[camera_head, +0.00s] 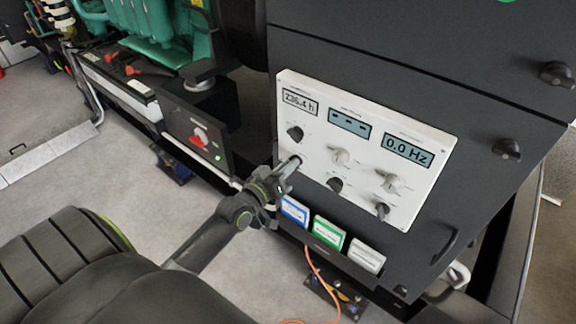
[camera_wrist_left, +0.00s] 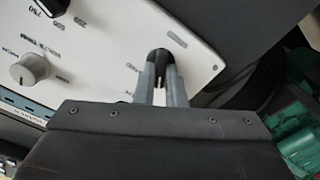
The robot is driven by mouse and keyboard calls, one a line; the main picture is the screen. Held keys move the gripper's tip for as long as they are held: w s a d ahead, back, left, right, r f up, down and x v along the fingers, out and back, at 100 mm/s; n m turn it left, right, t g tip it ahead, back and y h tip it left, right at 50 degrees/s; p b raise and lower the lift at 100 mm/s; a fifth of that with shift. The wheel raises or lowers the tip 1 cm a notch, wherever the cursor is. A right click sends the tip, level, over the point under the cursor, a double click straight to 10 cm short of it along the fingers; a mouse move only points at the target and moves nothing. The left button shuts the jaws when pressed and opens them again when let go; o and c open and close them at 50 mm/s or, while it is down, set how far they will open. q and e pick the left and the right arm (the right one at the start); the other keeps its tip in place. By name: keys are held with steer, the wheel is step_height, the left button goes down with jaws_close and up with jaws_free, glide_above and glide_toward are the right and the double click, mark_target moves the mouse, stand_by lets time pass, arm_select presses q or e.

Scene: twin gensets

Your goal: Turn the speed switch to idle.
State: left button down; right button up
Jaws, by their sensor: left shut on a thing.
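The white control panel (camera_head: 330,112) on the dark cabinet carries several black and light grey knobs. My left gripper (camera_head: 294,163) is at the panel's lower left edge, shut on a black knob, which shows between its fingers in the left wrist view (camera_wrist_left: 160,60). No label for this knob is legible; the fingers cover part of the area around it. Another black knob (camera_head: 295,132) sits just above it, and a light grey knob (camera_head: 340,156) is to the right. My right gripper is not in view.
The panel displays read about 236.4 h (camera_head: 300,101) and 0.0 Hz (camera_head: 408,150). Blue (camera_head: 294,210), green (camera_head: 329,235) and white (camera_head: 366,257) tags sit below the panel. A box with a red switch (camera_head: 200,138) is on the left. An orange cable (camera_head: 318,275) hangs below.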

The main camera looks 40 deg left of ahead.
arm_select(q)
steer(key=c, duration=1.5)
jaws_free()
steer(key=s+a, duration=0.1)
steer(key=s, duration=1.6)
steer(key=shift+s+a+b, duration=0.15)
steer(key=shift+s+b, duration=0.05)
steer(key=shift+b, duration=0.25)
